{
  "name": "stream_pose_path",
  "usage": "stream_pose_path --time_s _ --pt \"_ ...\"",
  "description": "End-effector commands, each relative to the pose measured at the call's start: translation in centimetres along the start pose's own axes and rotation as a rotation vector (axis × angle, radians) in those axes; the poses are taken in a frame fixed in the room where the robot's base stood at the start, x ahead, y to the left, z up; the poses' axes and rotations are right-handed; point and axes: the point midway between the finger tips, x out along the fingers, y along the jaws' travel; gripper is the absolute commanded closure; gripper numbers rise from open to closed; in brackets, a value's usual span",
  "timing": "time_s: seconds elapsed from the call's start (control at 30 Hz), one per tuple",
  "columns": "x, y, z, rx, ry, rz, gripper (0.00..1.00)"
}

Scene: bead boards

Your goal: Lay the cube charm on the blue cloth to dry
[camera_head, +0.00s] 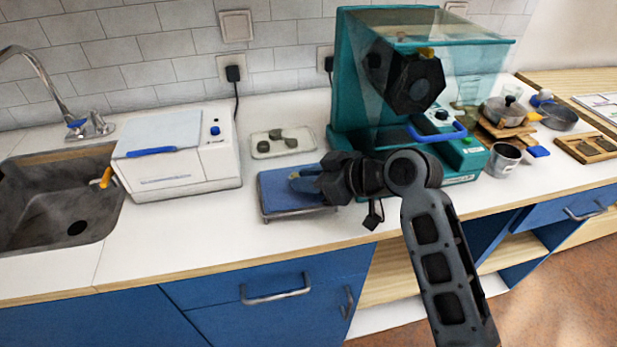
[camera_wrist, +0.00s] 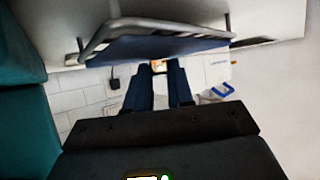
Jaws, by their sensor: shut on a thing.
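The blue cloth (camera_head: 276,205) lies flat on a low metal rack on the white counter, between the white box and the teal machine. My gripper (camera_head: 298,182) reaches in from the right, with its blue fingers low over the cloth. In the wrist view my gripper (camera_wrist: 160,72) is shut on a small orange and pale thing (camera_wrist: 158,66) at the fingertips, which I take for the cube charm. The cloth (camera_wrist: 110,52) shows just beyond the tips there. Whether the charm touches the cloth I cannot tell. In the head view the charm is hidden.
A white box machine (camera_head: 180,150) stands left of the rack, and a tray (camera_head: 262,154) with several small dark things lies behind it. A teal machine (camera_head: 340,85) stands close on the right. The sink (camera_head: 50,200) is at far left. Counter in front is clear.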

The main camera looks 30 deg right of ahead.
Motion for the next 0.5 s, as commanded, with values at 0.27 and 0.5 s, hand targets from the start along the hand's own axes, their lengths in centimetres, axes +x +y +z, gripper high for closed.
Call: stream_pose_path --time_s 0.27,0.5 --pt "0.08 -0.01 0.16 0.001 -0.001 0.0 0.57" --pt "0.07 0.0 0.15 0.001 -0.001 0.0 0.52"
